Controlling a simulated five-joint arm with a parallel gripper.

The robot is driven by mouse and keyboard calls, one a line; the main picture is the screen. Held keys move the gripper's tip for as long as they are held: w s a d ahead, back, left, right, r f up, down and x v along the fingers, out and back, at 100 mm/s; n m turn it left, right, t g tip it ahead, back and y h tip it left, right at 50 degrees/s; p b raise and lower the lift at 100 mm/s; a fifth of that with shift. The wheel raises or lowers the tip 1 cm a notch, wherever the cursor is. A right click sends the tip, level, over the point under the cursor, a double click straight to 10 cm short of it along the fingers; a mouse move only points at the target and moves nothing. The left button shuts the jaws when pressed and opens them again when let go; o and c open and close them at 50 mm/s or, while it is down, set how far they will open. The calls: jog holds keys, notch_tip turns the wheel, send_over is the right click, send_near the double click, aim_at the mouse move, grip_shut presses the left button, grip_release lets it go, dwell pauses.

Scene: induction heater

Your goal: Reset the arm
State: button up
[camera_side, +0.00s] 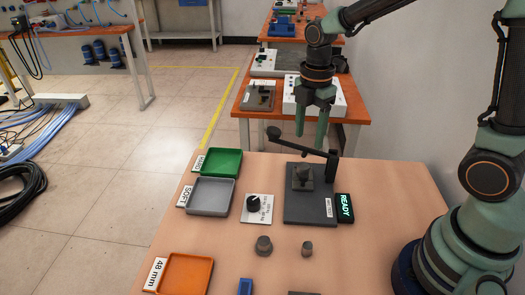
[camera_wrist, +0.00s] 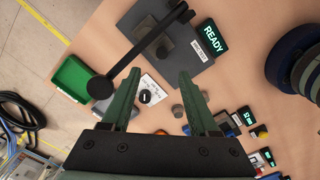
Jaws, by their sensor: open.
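My gripper (camera_side: 315,122) hangs above the far part of the table, fingers pointing down, over the dark machine plate (camera_side: 308,208). In the wrist view my gripper (camera_wrist: 155,80) has its two green fingers spread wide with nothing between them. The plate carries a grey block (camera_side: 302,177) and a black lever arm (camera_side: 305,146) with a round knob at its left end. A display reading READY (camera_side: 345,207) stands at the plate's right side; it also shows in the wrist view (camera_wrist: 213,38).
A green tray (camera_side: 222,162), a grey tray (camera_side: 210,197) and an orange tray (camera_side: 186,275) line the left side. A white dial panel (camera_side: 257,208) sits beside the plate. Two grey cylinders (camera_side: 264,245) (camera_side: 307,248) stand in front. A blue item (camera_side: 245,286) is at the front edge.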

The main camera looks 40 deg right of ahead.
jog(key=shift+r, duration=0.35)
jog(key=s+r+m+t, duration=0.5)
jog(key=s+r+m, duration=0.3)
jog(key=m, duration=1)
jog(key=shift+d+r+t, duration=0.3)
jog(key=shift+d+r, duration=0.1)
jog(key=shift+d, duration=0.05)
